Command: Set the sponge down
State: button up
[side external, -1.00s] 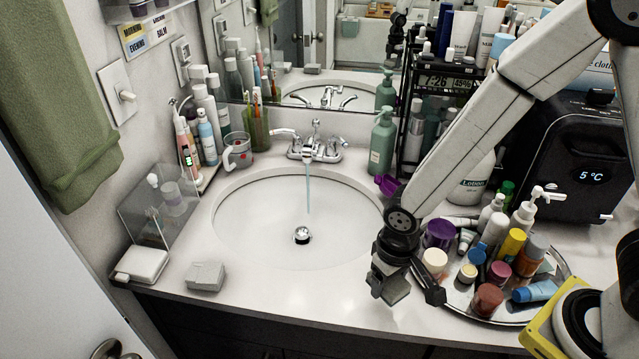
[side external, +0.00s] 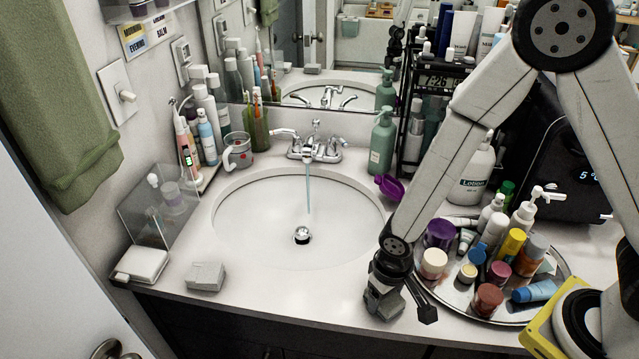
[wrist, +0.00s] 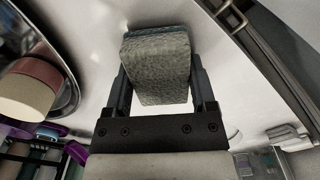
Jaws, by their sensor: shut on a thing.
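The grey, rough-textured sponge (wrist: 158,62) is between the two fingers of my gripper (wrist: 160,88) in the wrist view, filling the gap. In the side view my gripper (side external: 385,296) is low over the front part of the counter, right of the sink, shut on the sponge (side external: 388,308). The sponge's underside is at or just above the counter. I cannot tell whether it touches.
A round metal tray (side external: 452,297) with several jars and tubes stands close to the right of my gripper. The sink basin (side external: 262,222) is to the left with water running. The counter (side external: 300,291) between the sink and front edge is clear.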

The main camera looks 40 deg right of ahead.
jog(key=shift+f, duration=0.2)
jog(key=o, duration=1.1)
jog(key=shift+r, duration=0.15)
jog(key=shift+r, duration=5.95)
jog(key=shift+d, duration=0.1)
jog(key=shift+s+d+r+t, duration=0.1)
jog(key=shift+d+r+t, duration=0.35)
jog(key=shift+d, duration=1.7)
jog(key=shift+w+d+r+t, duration=0.1)
jog(key=shift+d+r+t, duration=0.3)
jog(key=shift+d, duration=1.8)
jog(key=shift+s+d+r+t, duration=0.1)
jog(key=shift+d+r+t, duration=0.35)
jog(key=shift+d, duration=1.7)
